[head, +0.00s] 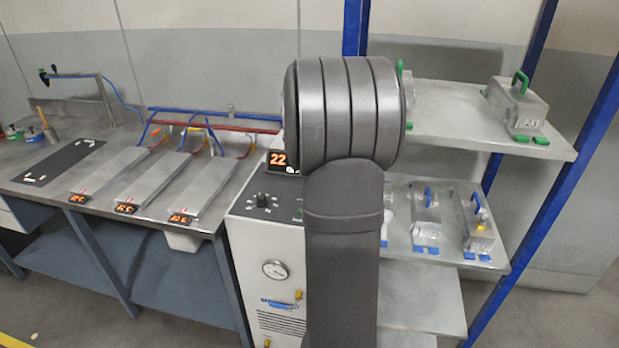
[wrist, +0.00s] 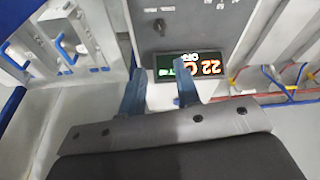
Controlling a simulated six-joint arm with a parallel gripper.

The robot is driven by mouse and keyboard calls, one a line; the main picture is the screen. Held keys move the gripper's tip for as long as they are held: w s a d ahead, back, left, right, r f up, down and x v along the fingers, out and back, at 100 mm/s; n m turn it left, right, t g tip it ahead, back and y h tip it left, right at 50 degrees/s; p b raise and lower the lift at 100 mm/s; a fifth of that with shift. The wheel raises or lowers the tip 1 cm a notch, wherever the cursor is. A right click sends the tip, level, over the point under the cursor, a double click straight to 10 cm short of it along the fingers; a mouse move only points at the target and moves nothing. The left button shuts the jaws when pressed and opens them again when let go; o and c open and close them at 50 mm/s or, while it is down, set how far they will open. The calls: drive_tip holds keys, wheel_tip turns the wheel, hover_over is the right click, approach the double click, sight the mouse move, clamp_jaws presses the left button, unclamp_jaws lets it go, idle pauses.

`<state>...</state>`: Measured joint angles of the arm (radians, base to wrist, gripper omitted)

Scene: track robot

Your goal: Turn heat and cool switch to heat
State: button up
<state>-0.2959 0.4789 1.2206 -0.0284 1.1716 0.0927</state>
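A grey control unit (head: 262,236) stands beside the bench in the head view, partly hidden by my arm. A black rotary knob (head: 262,199) is on its top panel; a dark knob also shows in the wrist view (wrist: 158,26), with small labels around it that I cannot read. I cannot tell which setting it points to. A display (head: 282,161) reads 22; it appears upside down in the wrist view (wrist: 190,66). My gripper (wrist: 160,74) has its two blue fingers apart, empty, near the display and apart from the knob. The head view hides it behind my arm.
A bench with several metal plates (head: 153,184) and small orange displays stands to the left. A shelf rack (head: 450,125) with metal boxes is to the right. Blue and red hoses (head: 215,125) run behind the bench. A gauge (head: 276,269) is on the unit's front.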

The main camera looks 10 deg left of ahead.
drive_tip(key=shift+w+g, duration=1.6)
drive_tip(key=shift+w, duration=0.65)
drive_tip(key=shift+h, duration=0.3)
drive_tip(key=f, duration=1.1)
drive_tip(key=a+f, duration=0.1)
drive_tip(key=f, duration=0.4)
drive_tip(key=shift+f, duration=0.35)
drive_tip(key=shift+c, duration=0.2)
clamp_jaws()
